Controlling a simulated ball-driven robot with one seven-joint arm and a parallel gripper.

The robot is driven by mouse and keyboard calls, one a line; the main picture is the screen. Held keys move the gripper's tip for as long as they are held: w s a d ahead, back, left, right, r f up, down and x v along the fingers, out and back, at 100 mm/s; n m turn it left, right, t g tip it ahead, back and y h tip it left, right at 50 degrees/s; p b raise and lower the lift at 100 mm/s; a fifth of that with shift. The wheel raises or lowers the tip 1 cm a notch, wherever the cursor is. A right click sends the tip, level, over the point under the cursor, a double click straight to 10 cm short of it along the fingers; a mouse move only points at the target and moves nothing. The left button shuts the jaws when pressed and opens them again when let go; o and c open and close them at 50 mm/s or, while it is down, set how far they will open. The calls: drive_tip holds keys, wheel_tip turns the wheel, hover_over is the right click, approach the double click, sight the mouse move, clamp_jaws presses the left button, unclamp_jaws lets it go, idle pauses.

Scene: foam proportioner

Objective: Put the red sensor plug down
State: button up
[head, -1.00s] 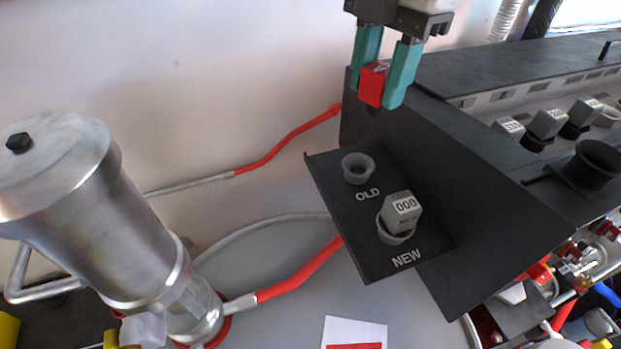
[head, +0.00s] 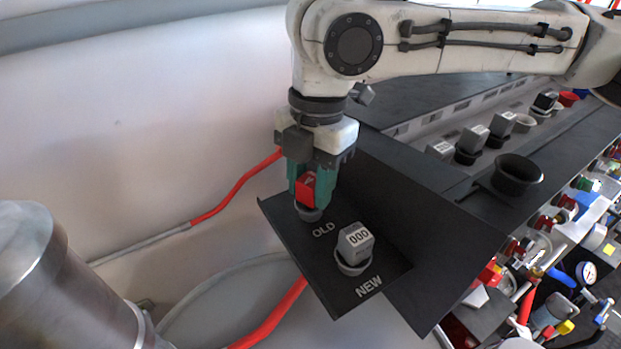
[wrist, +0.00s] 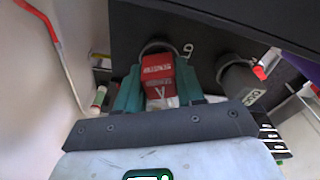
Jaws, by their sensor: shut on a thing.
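My gripper (head: 312,190) points down and is shut on the red sensor plug (head: 307,187), which sits between its teal fingers. The plug is at the grey ring-shaped holder marked OLD (head: 309,214) on the black tray (head: 290,232). Its lower end meets or overlaps the ring in the head view; I cannot tell how deep it sits. In the wrist view the red plug (wrist: 158,75) shows white lettering, with the OLD holder's rim (wrist: 157,45) just beyond it. The fingers partly hide the holder.
A grey plug marked 000 (head: 356,239) stands in the NEW holder (head: 352,264) beside it. A black panel (head: 430,230) rises on the tray's right. A metal cylinder (head: 60,280) stands at the lower left.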

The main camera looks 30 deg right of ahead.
drive_tip(key=shift+f, duration=0.2)
drive_tip(key=o, duration=1.1)
drive_tip(key=shift+c, duration=0.2)
wheel_tip(320, 180, up, 12)
drive_tip(key=d, duration=0.1)
drive_tip(key=shift+w+d+r+b, duration=0.2)
drive_tip(key=shift+w+b, duration=0.1)
drive_tip(key=shift+b, duration=0.15)
drive_tip(key=shift+f, duration=0.1)
